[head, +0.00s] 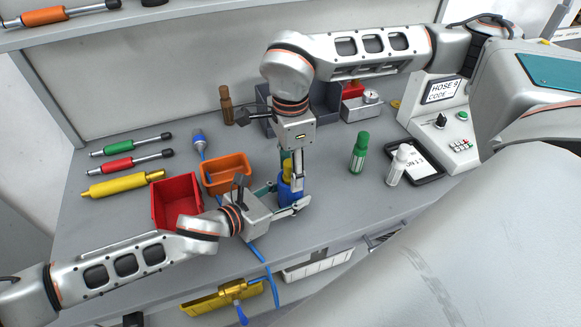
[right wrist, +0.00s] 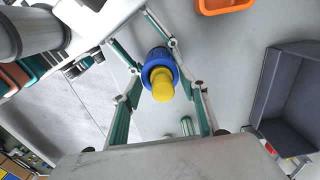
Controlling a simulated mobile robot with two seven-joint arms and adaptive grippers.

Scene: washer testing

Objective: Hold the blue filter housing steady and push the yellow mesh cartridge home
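The blue filter housing (head: 291,192) stands upright on the grey bench in the head view. It also shows in the right wrist view (right wrist: 157,58). The yellow mesh cartridge (head: 287,172) stands in its top and sticks out above the rim; the right wrist view shows its rounded end (right wrist: 162,88). My left gripper (head: 287,197) reaches in from the left and is shut on the housing, a finger on either side. My right gripper (head: 292,178) points down from above. Its fingers are open, one on each side of the cartridge, with gaps in the wrist view. The inserted part of the cartridge is hidden.
A red bin (head: 176,199) and an orange bin (head: 226,172) stand left of the housing. A green bottle (head: 359,152) and a white bottle (head: 398,165) stand to the right. A grey bin (right wrist: 283,98) is behind. The bench between housing and bottles is clear.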

